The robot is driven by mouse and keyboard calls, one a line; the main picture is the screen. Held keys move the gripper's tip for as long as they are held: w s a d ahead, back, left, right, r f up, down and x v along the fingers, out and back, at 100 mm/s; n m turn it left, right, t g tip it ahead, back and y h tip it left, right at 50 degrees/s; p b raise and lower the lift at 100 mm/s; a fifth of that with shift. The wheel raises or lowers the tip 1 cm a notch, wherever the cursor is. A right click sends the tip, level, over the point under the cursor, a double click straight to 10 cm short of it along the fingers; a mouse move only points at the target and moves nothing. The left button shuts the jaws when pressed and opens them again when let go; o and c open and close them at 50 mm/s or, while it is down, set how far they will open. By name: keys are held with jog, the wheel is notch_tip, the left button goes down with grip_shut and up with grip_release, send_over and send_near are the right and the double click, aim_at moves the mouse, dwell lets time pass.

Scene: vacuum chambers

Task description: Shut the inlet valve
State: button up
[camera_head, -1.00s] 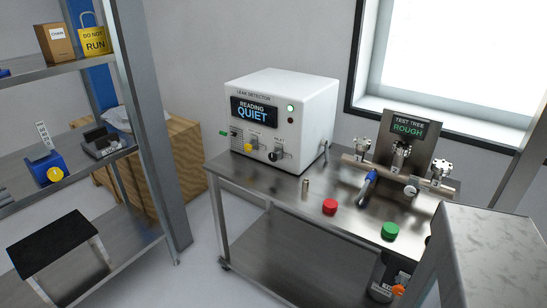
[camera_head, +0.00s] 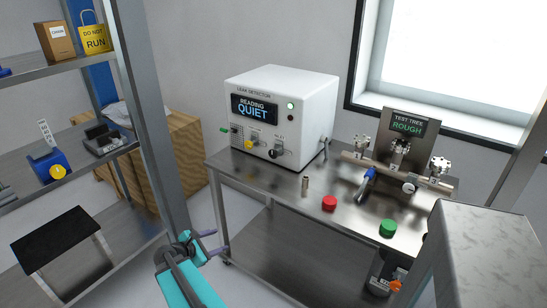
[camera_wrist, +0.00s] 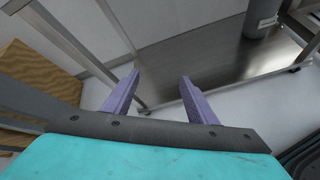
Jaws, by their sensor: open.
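The white leak detector (camera_head: 281,112) stands on the steel cart, its display reading QUIET. The inlet valve (camera_head: 277,152) is a dark handle with a pale knob low on its front face, right of a yellow knob (camera_head: 247,144). The exact angle of the handle is too small to tell. My gripper (camera_head: 212,243) is low in front of the cart, well below and left of the valve, touching nothing. In the wrist view its two purple fingers (camera_wrist: 158,95) are apart with nothing between them. The valve is not in the wrist view.
A test tree (camera_head: 398,165) reading ROUGH stands on the cart top (camera_head: 270,185) at the right. A red cap (camera_head: 329,203), a green cap (camera_head: 388,228) and a small metal fitting (camera_head: 305,185) sit nearer its front. A shelf post (camera_head: 155,120) rises at the left.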

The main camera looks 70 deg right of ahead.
jog(key=s+d+r+n+h, duration=0.3)
jog(key=s+d+r, duration=0.1)
jog(key=d+r, duration=0.75)
jog(key=n+g+h, duration=0.2)
jog(key=h, duration=0.1)
send_near(272, 154)
jog(key=a, duration=0.3)
jog(key=shift+w+a+r+n+p, duration=0.1)
jog(key=shift+w+n+p, duration=0.25)
jog(key=shift+p, duration=0.1)
jog(key=shift+p+x, duration=1.35)
jog(key=shift+x, duration=5.55)
jog(key=c, duration=1.1)
jog(key=shift+o, duration=0.2)
